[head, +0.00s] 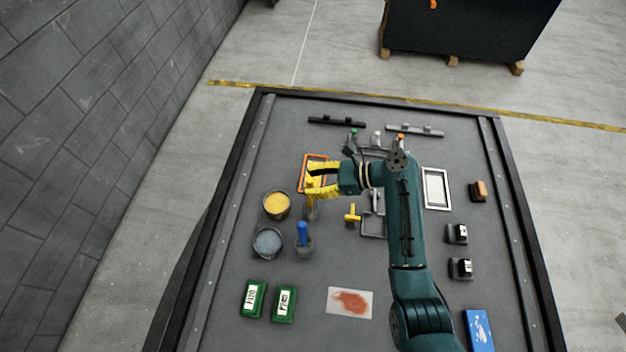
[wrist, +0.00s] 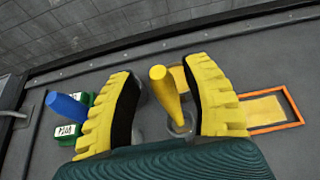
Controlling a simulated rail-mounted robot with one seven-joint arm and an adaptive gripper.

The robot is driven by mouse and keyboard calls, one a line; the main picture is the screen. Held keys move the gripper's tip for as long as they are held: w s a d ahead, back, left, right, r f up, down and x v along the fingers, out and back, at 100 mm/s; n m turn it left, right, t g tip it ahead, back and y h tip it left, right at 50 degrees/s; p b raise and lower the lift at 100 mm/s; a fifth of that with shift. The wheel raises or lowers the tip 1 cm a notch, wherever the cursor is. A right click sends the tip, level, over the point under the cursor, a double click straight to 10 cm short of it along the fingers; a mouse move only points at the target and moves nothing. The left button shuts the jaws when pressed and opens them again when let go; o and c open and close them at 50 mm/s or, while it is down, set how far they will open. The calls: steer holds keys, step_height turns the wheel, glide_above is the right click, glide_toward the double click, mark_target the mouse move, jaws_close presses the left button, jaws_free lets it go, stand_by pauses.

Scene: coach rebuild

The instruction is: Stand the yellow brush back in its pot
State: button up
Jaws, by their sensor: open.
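The yellow brush (wrist: 165,90) stands roughly upright, its handle between the two fingers of my gripper (wrist: 158,70) in the wrist view. A gap shows on both sides of the handle, so the fingers do not visibly touch it. The brush's lower end is at a small grey pot (wrist: 182,124), seemingly inside it; the exact seating is partly hidden. In the head view my gripper (head: 308,180) is open, with yellow fingers pointing left, over the grey pot (head: 310,214). The yellow handle there is hard to separate from the fingers.
A blue brush (head: 302,232) stands in another pot close by. A tin of yellow paint (head: 277,205) and a grey-blue tin (head: 267,242) are to the left. An orange frame (head: 304,161) lies behind my gripper. Green boxes (head: 253,298) lie near the front left.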

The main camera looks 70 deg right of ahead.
steer(key=v, duration=1.2)
stand_by(0.6)
